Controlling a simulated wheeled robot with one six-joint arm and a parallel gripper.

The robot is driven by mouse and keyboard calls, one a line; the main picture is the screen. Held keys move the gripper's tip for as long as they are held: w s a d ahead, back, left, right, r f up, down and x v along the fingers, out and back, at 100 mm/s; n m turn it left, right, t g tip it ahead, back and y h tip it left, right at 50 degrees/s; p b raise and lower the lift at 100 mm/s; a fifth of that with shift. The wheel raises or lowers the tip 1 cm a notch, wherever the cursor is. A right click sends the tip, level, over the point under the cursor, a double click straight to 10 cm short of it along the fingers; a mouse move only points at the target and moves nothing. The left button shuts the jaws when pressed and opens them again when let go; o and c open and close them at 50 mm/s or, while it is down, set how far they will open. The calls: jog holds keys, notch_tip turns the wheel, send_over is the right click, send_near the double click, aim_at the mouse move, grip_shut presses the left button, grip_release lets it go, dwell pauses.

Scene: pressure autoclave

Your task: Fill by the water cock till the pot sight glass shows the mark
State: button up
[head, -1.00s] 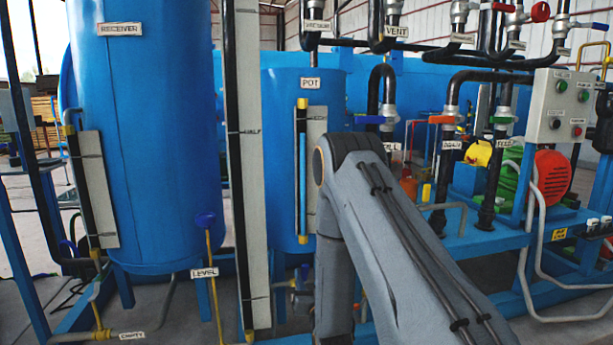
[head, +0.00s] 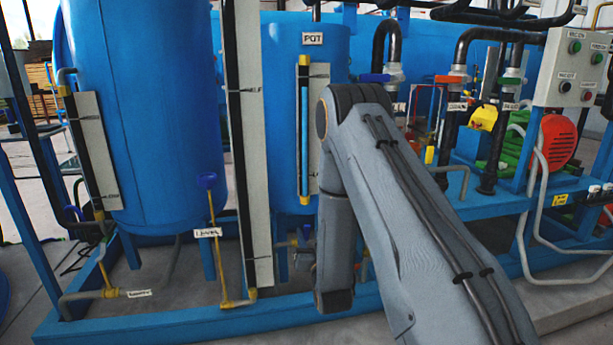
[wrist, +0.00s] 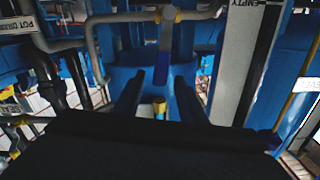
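The pot (head: 335,50) is a blue tank labelled POT. Its sight glass (head: 304,130) is a slim upright tube with yellow ends. A blue column fills much of the tube; its exact level against the thin mark on the backing plate is too small to tell. A blue-handled valve (head: 373,78) sits on the black pipe right of the pot; its label is unreadable. In the wrist view, my gripper (wrist: 158,88) has two dark fingers apart. A blue lever (wrist: 162,60) on a grey pipe lies beyond and between them, seemingly untouched. The head view does not show my gripper.
A tall gauge board (head: 248,150) stands left of the pot, beside the receiver tank (head: 140,110). A blue level handle (head: 207,181) stands on a yellow rod. A blue skid rail (head: 190,325) crosses in front. A control box (head: 575,70) is at right.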

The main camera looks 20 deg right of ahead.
jog(key=b, duration=0.3)
jog(key=shift+w+f, duration=0.15)
jog(key=shift+f, duration=0.15)
jog(key=b, duration=0.2)
jog(key=shift+r+b, duration=0.1)
jog(key=shift+b, duration=0.2)
jog(key=w+b, duration=0.1)
jog(key=w, duration=0.6)
jog(key=shift+w+d+r+b, duration=0.15)
jog(key=shift+w+d+b, duration=0.05)
jog(key=shift+d+b, duration=0.15)
grip_shut()
